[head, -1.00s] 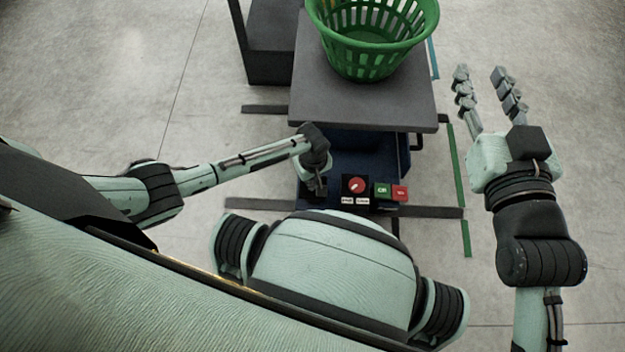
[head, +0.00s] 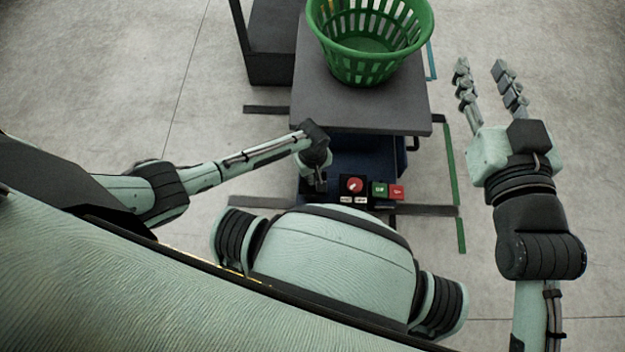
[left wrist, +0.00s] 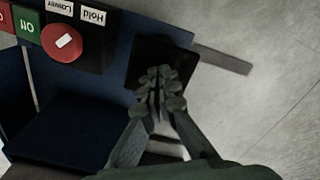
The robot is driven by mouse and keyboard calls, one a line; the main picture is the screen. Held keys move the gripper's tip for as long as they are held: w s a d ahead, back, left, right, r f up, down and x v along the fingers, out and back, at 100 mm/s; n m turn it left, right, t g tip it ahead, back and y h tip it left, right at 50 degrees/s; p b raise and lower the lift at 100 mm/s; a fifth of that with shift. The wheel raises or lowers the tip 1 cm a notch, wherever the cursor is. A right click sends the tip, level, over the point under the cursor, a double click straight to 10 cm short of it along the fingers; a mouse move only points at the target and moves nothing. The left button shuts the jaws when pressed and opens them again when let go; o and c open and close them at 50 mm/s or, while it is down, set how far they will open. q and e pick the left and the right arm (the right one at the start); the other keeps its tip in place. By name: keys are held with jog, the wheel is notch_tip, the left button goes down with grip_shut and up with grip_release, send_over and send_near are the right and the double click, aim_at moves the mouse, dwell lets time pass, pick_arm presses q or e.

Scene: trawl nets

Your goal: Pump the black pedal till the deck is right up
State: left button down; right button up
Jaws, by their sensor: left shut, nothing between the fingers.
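The black pedal (left wrist: 160,62) is a dark flat plate beside the control panel in the left wrist view. My left gripper (left wrist: 160,76) is shut and empty, its fingertips over the pedal; I cannot tell whether they touch it. In the head view the left gripper (head: 318,186) is left of the red knob, and the pedal is mostly hidden by it. The grey deck (head: 355,112) stands above the blue base (head: 365,155) and carries a green basket (head: 368,68). My right gripper (head: 480,72) is open and empty, right of the deck.
The panel has a red knob (head: 354,185) by Hold and Lower labels, and green (head: 379,189) and red (head: 397,191) blocks. A dark frame (head: 268,50) stands behind left. Dark bars and green strips lie low around the base. The floor at left is clear.

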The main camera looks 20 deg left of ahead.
pick_arm(q)
jog(key=shift+f+b, duration=1.3)
jog(key=shift+f, duration=0.75)
notch_tip(320, 180, up, 5)
jog(key=p, duration=0.5)
jog(key=shift+f, duration=0.2)
jog(key=shift+f+b, duration=1.25)
jog(key=shift+f, duration=0.4)
jog(key=shift+r+p, duration=1.7)
jog(key=shift+p, duration=0.25)
